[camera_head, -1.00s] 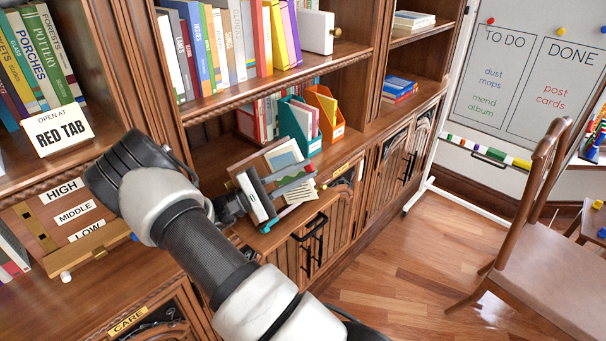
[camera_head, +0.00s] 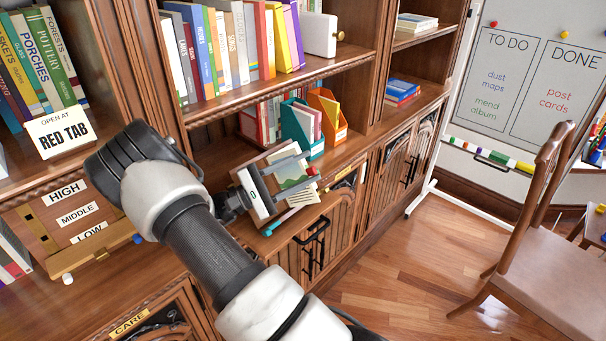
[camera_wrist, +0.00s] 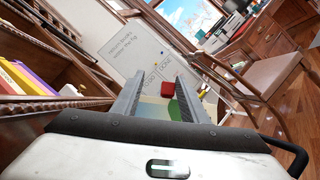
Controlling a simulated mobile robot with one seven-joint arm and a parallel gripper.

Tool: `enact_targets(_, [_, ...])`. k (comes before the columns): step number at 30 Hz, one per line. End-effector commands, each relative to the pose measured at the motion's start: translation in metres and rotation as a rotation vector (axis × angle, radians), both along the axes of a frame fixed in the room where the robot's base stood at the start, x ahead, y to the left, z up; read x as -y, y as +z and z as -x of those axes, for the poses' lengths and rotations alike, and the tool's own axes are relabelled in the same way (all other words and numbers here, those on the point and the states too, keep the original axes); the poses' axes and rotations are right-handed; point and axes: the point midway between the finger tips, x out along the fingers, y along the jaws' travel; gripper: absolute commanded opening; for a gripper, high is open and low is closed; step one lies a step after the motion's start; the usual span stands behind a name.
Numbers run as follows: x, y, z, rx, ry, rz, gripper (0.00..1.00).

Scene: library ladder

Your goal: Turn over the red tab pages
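An open album (camera_head: 272,158) with a picture page lies on the counter ledge, partly hidden by my gripper. A red tab (camera_head: 312,171) shows at its right side, close to the fingertips. My gripper (camera_head: 306,168) reaches over the album from the left, with its two grey fingers apart. In the wrist view my gripper (camera_wrist: 160,77) is also open, and the red tab (camera_wrist: 168,89) appears between the fingers, nearer the right one. I cannot tell whether a finger touches the tab or a page. A sign reading "OPEN AT RED TAB" (camera_head: 60,131) stands on the left shelf.
Teal (camera_head: 301,130) and orange (camera_head: 328,112) file holders stand just behind the album. A shelf board (camera_head: 280,82) with books runs above. Cabinet doors with a black handle (camera_head: 313,238) are below the ledge. A chair (camera_head: 530,225) stands right; floor between is clear.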

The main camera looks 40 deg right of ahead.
Motion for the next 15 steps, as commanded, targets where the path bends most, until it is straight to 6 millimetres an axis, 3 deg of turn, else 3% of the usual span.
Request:
enact_targets(1, [0.002, 0.024, 0.0, 0.008, -0.006, 0.026, 0.26])
enact_targets(5, [0.003, 0.053, 0.0, 0.011, -0.007, 0.03, 0.6])
enact_targets(6, [0.003, 0.061, 0.0, 0.01, -0.007, 0.031, 0.62])
enact_targets(8, [0.003, 0.07, 0.0, 0.011, -0.006, 0.03, 0.25])
enact_targets(15, [0.002, 0.085, 0.0, 0.006, -0.005, 0.025, 0.25])
